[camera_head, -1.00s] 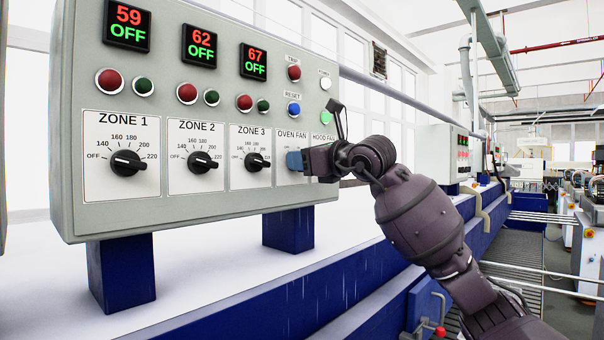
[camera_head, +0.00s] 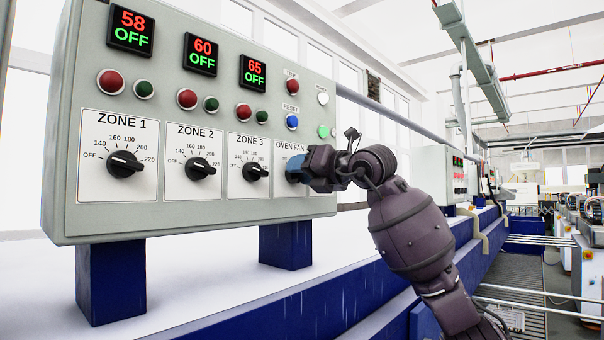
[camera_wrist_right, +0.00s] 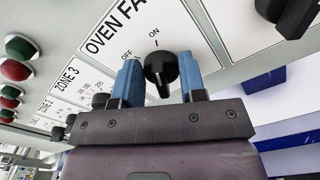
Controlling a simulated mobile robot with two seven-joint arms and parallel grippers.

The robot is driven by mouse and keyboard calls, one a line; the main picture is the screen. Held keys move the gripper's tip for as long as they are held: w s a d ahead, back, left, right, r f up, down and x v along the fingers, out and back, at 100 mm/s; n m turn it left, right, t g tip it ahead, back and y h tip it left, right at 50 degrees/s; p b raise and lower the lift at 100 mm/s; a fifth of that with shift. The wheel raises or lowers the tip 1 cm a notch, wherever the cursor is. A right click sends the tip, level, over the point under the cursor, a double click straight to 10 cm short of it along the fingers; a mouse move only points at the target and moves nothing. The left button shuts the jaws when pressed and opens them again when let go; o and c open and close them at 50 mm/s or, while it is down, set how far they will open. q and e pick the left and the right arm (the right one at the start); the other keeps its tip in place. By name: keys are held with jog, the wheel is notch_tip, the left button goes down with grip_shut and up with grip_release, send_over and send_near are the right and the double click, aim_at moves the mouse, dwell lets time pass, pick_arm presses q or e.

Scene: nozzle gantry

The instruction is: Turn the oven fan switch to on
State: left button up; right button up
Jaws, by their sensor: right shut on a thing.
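The oven fan switch (camera_wrist_right: 160,66) is a black knob on a white plate with OFF and ON marks, on the grey control panel (camera_head: 230,110). In the right wrist view its grip bar lies roughly in line with the ON mark. My right gripper (camera_wrist_right: 163,85) is shut on the switch, with one blue finger on each side of it. In the head view the gripper (camera_head: 295,168) hides the switch and covers part of its plate. My left gripper is not in view.
The zone 3 knob (camera_head: 256,172) is just left of my gripper, with the zone 2 (camera_head: 200,168) and zone 1 (camera_head: 124,164) knobs farther left. Another black knob (camera_wrist_right: 290,14) is close by in the wrist view. The blue reset button (camera_head: 292,121) is above.

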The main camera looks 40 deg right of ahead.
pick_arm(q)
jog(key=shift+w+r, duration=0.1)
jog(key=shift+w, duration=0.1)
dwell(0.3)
pick_arm(e)
jog(key=o, duration=0.8)
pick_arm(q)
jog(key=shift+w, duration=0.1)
pick_arm(e)
jog(key=shift+o, duration=0.2)
jog(key=shift+s, duration=0.1)
pick_arm(q)
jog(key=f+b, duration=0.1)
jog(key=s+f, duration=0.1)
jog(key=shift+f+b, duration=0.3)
jog(key=shift+b, duration=0.1)
pick_arm(e)
jog(key=s, duration=1)
jog(key=shift+s+d, duration=0.3)
jog(key=shift+d, duration=0.15)
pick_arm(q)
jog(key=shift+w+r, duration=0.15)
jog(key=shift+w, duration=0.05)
